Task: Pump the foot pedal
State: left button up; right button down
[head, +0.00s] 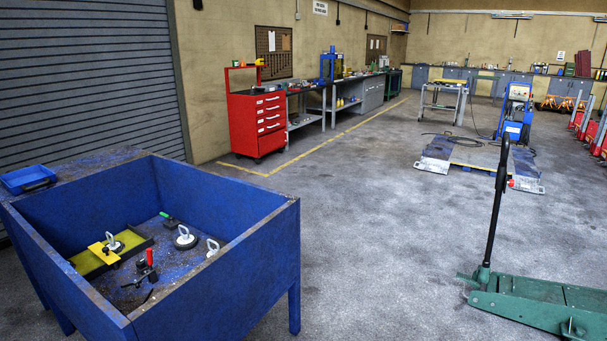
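A green trolley jack (540,305) stands on the floor at the lower right and is cut off by the right edge of the head view. Its black handle (494,210) stands nearly upright from the jack's rear end. A small green part (467,279) sticks out to the left at the handle's foot, low over the floor. It may be the foot pedal, but it is too small to be certain. Neither of my grippers is in view, and nothing touches the jack.
A blue open-topped bin on legs (240,235) fills the lower left, with several small tools inside. Bare grey floor (370,240) lies between it and the jack. A red tool cabinet (257,125) stands by the wall. A low platform (480,158) lies behind the jack.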

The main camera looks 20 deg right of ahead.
aim_at(465, 278)
jog(key=i+l+z, duration=0.25)
jog(key=z, duration=0.15)
jog(key=i+l+z, duration=0.1)
jog(key=i+z, duration=0.25)
jog(key=i, duration=0.15)
jog(key=i+z, duration=0.8)
jog(key=i+l+u, duration=0.15)
jog(key=i, duration=0.3)
jog(key=i+l+u, duration=0.15)
jog(key=i, duration=0.3)
jog(key=i+l+u, duration=0.15)
jog(key=i, duration=0.3)
jog(key=i+l+u, duration=0.15)
jog(key=i+l, duration=0.2)
jog(key=i+l+u, duration=0.1)
jog(key=l, duration=0.25)
jog(key=i+l+u, duration=0.1)
jog(key=l, duration=0.25)
jog(key=i+l+u, duration=0.1)
jog(key=l, duration=0.25)
jog(key=i+l+u, duration=0.1)
jog(key=i+l, duration=0.15)
jog(key=i+l+u, duration=0.1)
jog(key=l, duration=0.4)
